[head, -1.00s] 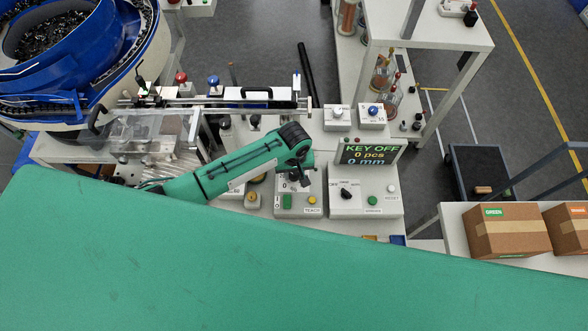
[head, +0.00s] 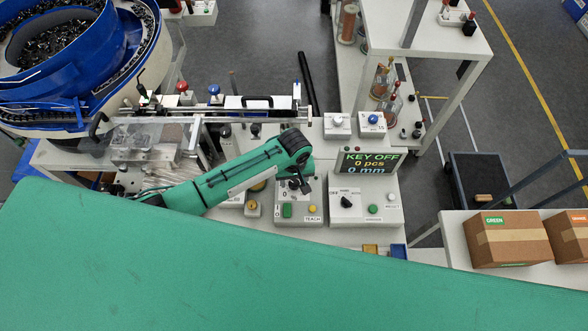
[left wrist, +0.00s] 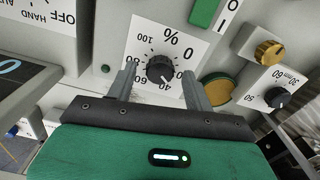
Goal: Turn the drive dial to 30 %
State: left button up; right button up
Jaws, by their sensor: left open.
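The drive dial (left wrist: 160,68) is a black ribbed knob on a white scale plate marked "%", upside down in the left wrist view. Its pointer is too small to read surely. In the head view, the dial's plate (head: 284,196) shows only in part beneath my left gripper (head: 299,186). In the left wrist view, my left gripper (left wrist: 159,75) is open, with one finger on each side of the knob in the picture. Gaps show between the fingers and the knob, and it holds nothing. My right gripper is not in view.
A black selector (head: 347,202) is to the right, under a display (head: 370,162) reading "KEY OFF, 0 pcs, 0 mm". A brass knob (left wrist: 269,50) and a small black dial (left wrist: 277,97) are close by.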

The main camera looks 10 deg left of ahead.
aim_at(294, 183)
pick_arm(q)
notch_tip(294, 183, up, 13)
jog(key=b, duration=0.3)
dwell(0.5)
